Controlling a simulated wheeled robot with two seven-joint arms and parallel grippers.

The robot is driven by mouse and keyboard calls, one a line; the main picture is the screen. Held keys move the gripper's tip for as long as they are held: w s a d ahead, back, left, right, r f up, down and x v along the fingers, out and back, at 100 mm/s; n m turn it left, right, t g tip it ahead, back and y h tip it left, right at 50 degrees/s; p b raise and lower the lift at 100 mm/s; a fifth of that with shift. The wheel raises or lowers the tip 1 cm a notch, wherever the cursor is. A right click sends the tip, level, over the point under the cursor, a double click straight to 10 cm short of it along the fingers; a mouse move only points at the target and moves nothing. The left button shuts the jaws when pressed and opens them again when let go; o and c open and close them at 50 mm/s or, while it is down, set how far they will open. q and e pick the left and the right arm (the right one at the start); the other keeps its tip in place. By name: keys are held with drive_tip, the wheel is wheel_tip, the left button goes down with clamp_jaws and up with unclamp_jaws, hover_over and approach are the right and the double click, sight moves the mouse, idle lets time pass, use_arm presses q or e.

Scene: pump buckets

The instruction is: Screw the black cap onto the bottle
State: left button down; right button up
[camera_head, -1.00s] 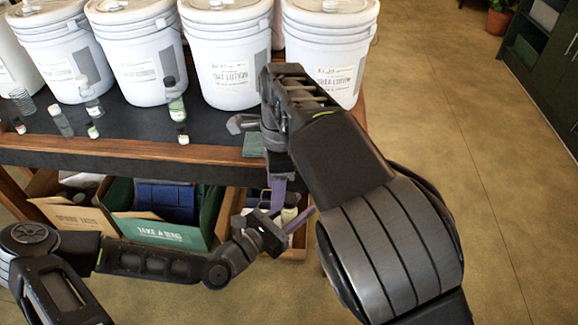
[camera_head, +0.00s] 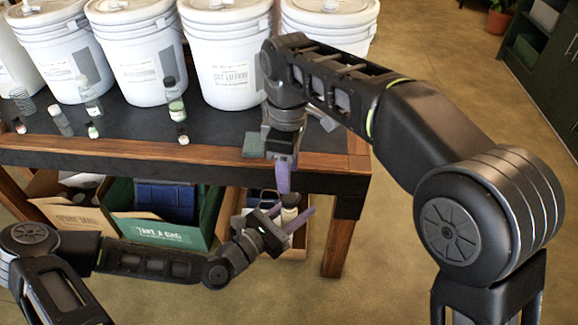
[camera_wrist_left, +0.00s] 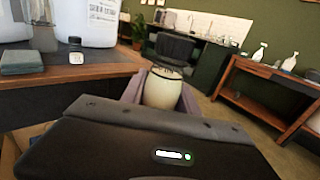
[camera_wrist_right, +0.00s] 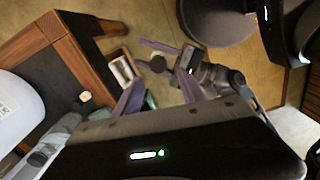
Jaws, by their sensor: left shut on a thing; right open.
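My left gripper (camera_head: 293,213) is shut on a cream bottle (camera_wrist_left: 163,92), held upright just in front of the table's front edge. The black cap (camera_wrist_left: 173,48) sits on top of the bottle in the left wrist view; I cannot tell how far its thread is engaged. From above, the dark round cap (camera_wrist_right: 157,63) also shows in the right wrist view. My right gripper (camera_head: 284,181) is open and empty, pointing down just above the bottle. Its two purple fingers spread to either side of the cap in the right wrist view, apart from it.
White buckets (camera_head: 228,70) line the back of the dark table (camera_head: 110,150). Small bottles (camera_head: 177,106) stand in front of them, and a green pad (camera_head: 254,145) lies near the right gripper. Boxes (camera_head: 160,232) sit below. Floor to the right is clear.

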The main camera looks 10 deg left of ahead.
sight(289, 197)
drive_tip(key=shift+w+d+r+n, duration=0.1)
drive_tip(key=shift+r+n, duration=0.2)
drive_tip(key=shift+n, duration=0.6)
drive_tip(key=shift+f, duration=0.1)
drive_tip(key=shift+f, duration=3.95)
drive_tip(key=shift+c, duration=0.5)
clamp_jaws()
